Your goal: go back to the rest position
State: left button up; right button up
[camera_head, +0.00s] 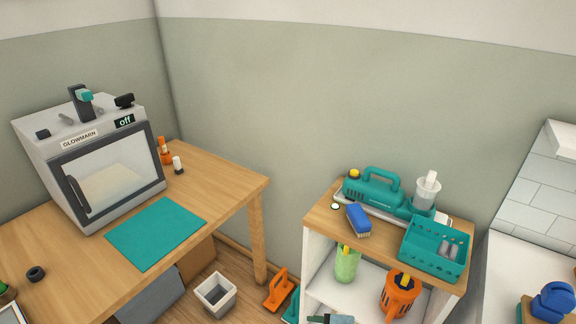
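Neither of my grippers shows in the head view, and no arm of mine can be made out. Whether they hold anything is hidden from me. The task names no object. The view looks down into a room corner, with a wooden table (225,185) on the left and a small wood-topped shelf unit (322,217) right of the middle.
A grey oven marked "off" (95,160) and a teal mat (156,233) are on the table. A teal basket (435,247) and blue brush (358,220) are on the shelf unit. A white bin (214,293) stands on the floor between them.

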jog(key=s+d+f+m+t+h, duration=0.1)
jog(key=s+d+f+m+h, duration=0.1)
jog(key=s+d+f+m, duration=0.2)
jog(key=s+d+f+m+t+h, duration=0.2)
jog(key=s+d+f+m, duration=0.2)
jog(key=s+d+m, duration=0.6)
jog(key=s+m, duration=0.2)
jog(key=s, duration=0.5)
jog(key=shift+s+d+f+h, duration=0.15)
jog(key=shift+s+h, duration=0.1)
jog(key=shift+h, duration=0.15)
